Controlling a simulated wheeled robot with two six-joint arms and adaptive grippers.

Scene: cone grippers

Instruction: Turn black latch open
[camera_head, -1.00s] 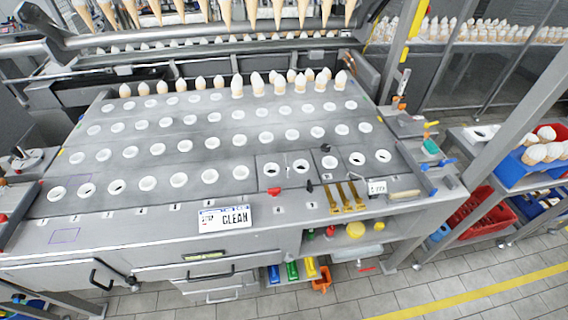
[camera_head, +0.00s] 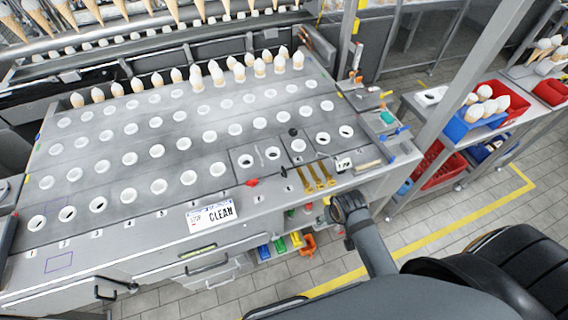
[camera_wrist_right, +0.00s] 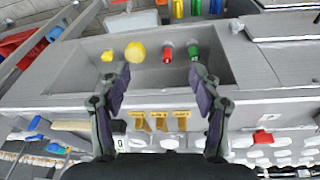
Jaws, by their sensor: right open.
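A small black latch (camera_head: 284,172) sits on the front strip of the grey machine top, between a red latch (camera_head: 251,182) and the brass handles (camera_head: 314,180). Which way it is turned is too small to tell. My right gripper (camera_head: 345,205) is at the machine's front edge, right of and nearer than the brass handles. In the right wrist view, my right gripper (camera_wrist_right: 160,78) is open with nothing between its fingers. The red latch (camera_wrist_right: 263,137) shows there right of the fingers; I cannot make out the black latch. My left gripper is not in view.
A shelf under the front edge holds a yellow ball (camera_wrist_right: 135,52), a red piece (camera_wrist_right: 167,55) and a green piece (camera_wrist_right: 194,50). A side cart with a blue bin (camera_head: 470,122) stands at right.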

